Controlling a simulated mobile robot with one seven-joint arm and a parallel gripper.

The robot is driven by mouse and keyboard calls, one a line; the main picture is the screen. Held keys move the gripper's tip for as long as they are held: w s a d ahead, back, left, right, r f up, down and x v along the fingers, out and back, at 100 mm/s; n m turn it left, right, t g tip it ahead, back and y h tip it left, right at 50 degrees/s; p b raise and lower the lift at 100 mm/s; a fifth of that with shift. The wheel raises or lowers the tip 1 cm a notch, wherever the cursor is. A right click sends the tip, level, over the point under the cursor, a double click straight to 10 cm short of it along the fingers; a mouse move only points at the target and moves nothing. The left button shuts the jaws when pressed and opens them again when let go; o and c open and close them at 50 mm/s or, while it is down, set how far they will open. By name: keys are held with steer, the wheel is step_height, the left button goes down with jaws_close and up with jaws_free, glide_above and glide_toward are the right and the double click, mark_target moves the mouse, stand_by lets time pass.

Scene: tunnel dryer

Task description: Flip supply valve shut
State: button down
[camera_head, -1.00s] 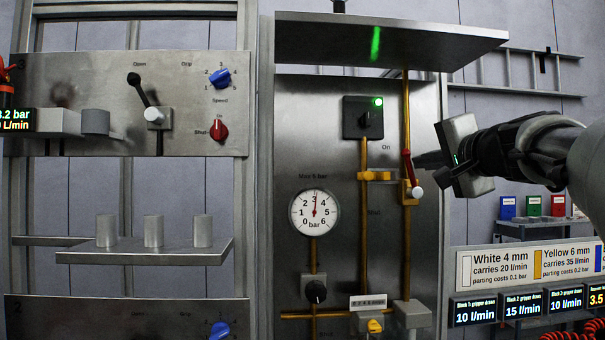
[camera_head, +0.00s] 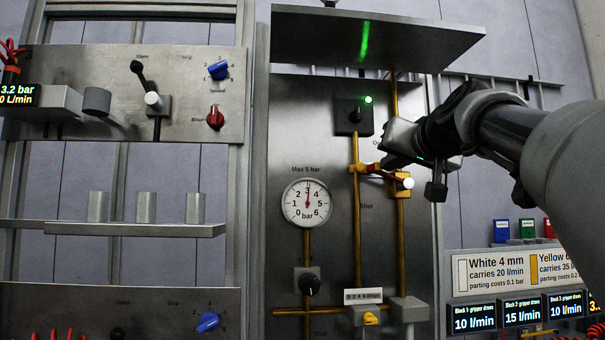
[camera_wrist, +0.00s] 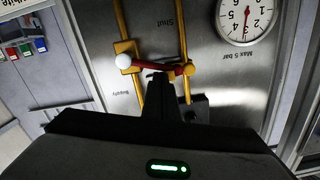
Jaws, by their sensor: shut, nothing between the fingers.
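The supply valve has a red lever (camera_head: 385,173) with a white round cap (camera_head: 407,183) at its right end, by the yellow fitting on the right-hand pipe. The lever lies across, nearly level, its left end close to the yellow fitting (camera_head: 362,168) on the left-hand pipe. In the wrist view, turned upside down, the red lever (camera_wrist: 170,66) and white cap (camera_wrist: 123,62) show above my fingertips. My gripper (camera_wrist: 162,77) is shut and empty, its tips right at the lever; I cannot tell whether they touch. In the head view my gripper (camera_head: 388,160) partly hides the right-hand pipe.
A round gauge (camera_head: 306,203) is left of the valve. A black switch (camera_head: 353,116) with a green light sits above it, under a metal shelf (camera_head: 375,35). "Shut" is printed below the lever. Display boxes (camera_head: 475,317) stand lower right.

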steer(key=f+n+b, duration=0.1)
steer(key=a+n+b, duration=0.1)
steer(key=shift+f+n, duration=0.35)
steer(key=shift+n, duration=0.05)
steer(key=shift+f, duration=0.15)
steer(key=shift+f+b, duration=0.15)
steer(key=shift+b, duration=0.15)
steer(key=shift+a, duration=0.1)
step_height(320, 180, up, 6)
steer(key=f+p, duration=0.1)
steer(key=p, duration=0.4)
steer(key=s+b, duration=0.2)
steer(key=s, duration=0.8)
steer(key=shift+s+d+f, duration=0.2)
steer(key=shift+s, duration=0.2)
